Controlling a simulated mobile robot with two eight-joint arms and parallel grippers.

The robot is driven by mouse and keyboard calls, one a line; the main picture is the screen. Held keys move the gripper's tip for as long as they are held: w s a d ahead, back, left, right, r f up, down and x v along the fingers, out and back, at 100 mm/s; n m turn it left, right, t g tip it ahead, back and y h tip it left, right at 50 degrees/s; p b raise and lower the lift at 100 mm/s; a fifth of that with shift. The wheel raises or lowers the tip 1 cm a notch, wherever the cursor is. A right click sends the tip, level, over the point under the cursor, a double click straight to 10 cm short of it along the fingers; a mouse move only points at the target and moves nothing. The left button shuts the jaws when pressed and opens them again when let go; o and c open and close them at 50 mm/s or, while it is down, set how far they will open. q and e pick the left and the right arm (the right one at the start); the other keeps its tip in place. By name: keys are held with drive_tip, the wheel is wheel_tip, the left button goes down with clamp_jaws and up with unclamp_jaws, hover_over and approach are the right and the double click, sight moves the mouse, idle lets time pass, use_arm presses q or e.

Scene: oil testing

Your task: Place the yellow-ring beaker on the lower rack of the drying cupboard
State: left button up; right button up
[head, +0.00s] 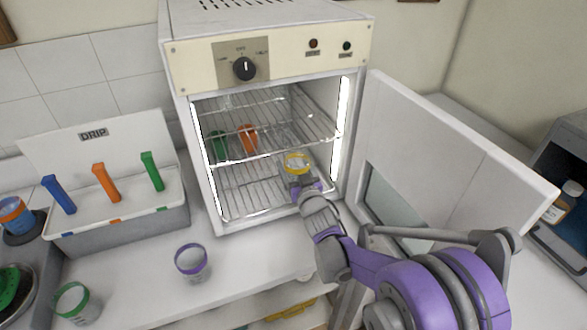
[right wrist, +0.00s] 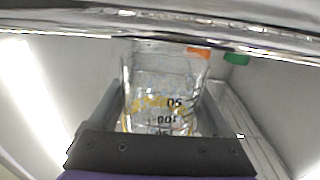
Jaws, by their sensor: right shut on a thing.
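The yellow-ring beaker (head: 297,160) is clear glass with a yellow rim band. It is inside the open drying cupboard (head: 178,85), below the upper rack (head: 270,135) and over the front of the lower rack (head: 240,200). My right gripper (head: 297,182) is shut on it. In the right wrist view the beaker (right wrist: 165,90) sits between the two fingers, with its printed scale upside down in the picture. I cannot tell whether its base touches the lower rack. My left gripper is not in view.
An orange beaker (head: 248,138) and a green one (head: 220,146) are in the cupboard. The door (head: 450,150) stands open at right, close to my right arm. A purple-ring beaker (head: 191,262) and a green-ring beaker (head: 77,304) stand outside, near the drip box (head: 120,213).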

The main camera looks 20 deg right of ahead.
drive_tip(key=shift+w+f, duration=0.25)
drive_tip(key=shift+f, duration=0.45)
drive_tip(key=shift+f, duration=0.15)
drive_tip(key=o, duration=1)
drive_tip(key=shift+f, duration=0.1)
drive_tip(key=shift+o, duration=1.1)
drive_tip(key=shift+r, duration=0.4)
drive_tip(key=s+b, duration=0.1)
drive_tip(key=s, duration=1.1)
drive_tip(key=shift+a+f, duration=0.15)
drive_tip(key=shift+a, duration=0.1)
